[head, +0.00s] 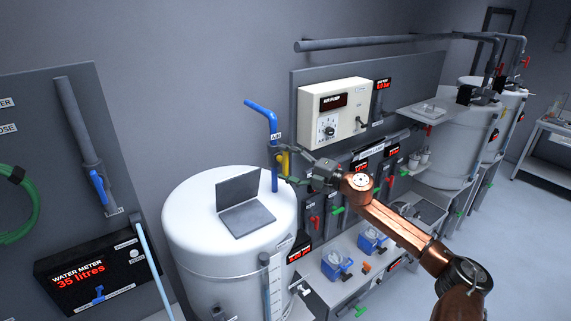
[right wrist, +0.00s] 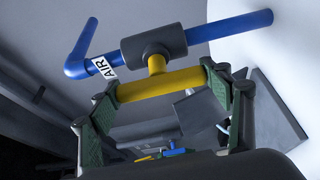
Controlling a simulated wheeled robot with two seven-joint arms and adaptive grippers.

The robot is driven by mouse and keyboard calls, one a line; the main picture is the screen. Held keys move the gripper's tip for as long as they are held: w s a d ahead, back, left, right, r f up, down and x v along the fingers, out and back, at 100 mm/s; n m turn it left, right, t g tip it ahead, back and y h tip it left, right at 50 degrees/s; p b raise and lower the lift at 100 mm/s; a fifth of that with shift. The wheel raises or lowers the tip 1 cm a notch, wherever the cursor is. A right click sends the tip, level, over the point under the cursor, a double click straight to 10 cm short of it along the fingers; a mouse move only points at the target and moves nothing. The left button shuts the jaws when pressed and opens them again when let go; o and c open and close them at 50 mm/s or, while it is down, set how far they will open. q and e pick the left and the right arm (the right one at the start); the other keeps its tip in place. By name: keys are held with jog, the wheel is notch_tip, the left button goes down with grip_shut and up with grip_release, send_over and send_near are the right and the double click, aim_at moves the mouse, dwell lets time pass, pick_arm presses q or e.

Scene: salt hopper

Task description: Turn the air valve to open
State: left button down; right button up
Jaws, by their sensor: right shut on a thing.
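The air valve is a dark grey body (right wrist: 153,45) on a blue pipe (right wrist: 235,27) marked AIR. Its yellow handle (right wrist: 160,82) is a short bar on a stem. In the right wrist view the bar runs roughly along the pipe. In the head view the blue pipe (head: 274,125) drops to the white tank, and the yellow handle (head: 285,163) shows partly behind my fingers. My right gripper (head: 284,164) is shut on the handle. Its green fingers (right wrist: 170,105) sit at the two ends of the bar. My left gripper is not in view.
The white tank (head: 185,215) carries an open hinged lid (head: 238,187). A cream air pump box (head: 334,112) hangs on the wall panel behind my arm. A water meter (head: 98,270) is at the lower left. Benches and tanks line the right; the floor there is free.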

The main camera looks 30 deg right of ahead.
jog(key=o, duration=1.2)
jog(key=shift+c, duration=0.2)
jog(key=shift+s+d+f, duration=0.1)
jog(key=shift+s+d, duration=0.2)
jog(key=shift+s, duration=0.15)
jog(key=v, duration=1.1)
